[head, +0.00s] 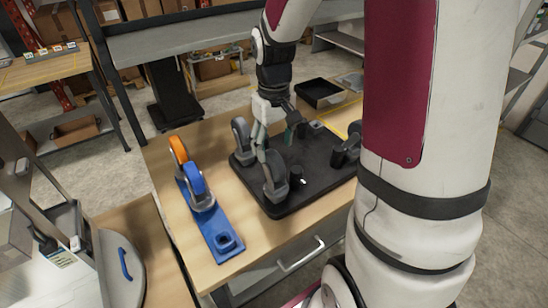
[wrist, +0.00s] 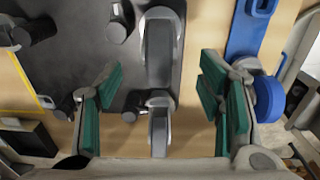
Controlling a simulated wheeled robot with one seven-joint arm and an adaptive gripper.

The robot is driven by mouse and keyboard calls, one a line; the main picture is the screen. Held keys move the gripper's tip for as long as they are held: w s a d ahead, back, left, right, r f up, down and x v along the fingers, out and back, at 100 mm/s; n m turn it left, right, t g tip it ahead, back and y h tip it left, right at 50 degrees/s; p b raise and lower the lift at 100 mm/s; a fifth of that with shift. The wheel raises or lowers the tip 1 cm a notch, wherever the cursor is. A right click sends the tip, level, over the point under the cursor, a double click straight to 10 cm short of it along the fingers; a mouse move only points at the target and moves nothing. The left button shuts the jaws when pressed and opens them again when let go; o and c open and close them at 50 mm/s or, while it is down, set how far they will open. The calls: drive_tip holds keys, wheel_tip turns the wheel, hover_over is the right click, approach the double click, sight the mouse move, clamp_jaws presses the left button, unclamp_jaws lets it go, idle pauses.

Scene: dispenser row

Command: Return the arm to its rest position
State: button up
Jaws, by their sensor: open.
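My gripper (head: 277,138) hangs at the end of my arm, low over a black board (head: 315,190) on the wooden table. In the wrist view my gripper (wrist: 161,70) has its teal-padded fingers wide apart with nothing held. Two grey wheel-shaped pieces, a larger one (wrist: 160,50) and a smaller one (wrist: 158,130), show in the gap between the fingers. In the head view a grey wheel piece stands in front of the gripper (head: 275,176) and another stands to its left (head: 242,140). Whether a finger touches either piece cannot be told.
A blue base (head: 222,236) carrying an orange wheel (head: 178,150) and a blue wheel (head: 194,180) stands left of the board. Black posts (head: 345,150) stand on the board's right. A black tray (head: 320,93) lies behind. Shelves stand at the back.

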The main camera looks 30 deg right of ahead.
drive_tip(key=shift+r, duration=1.5)
drive_tip(key=s+a+r+t, duration=0.5)
drive_tip(key=s+a+r, duration=0.6)
drive_tip(key=s+r, duration=0.3)
drive_tip(key=shift+s, duration=0.8)
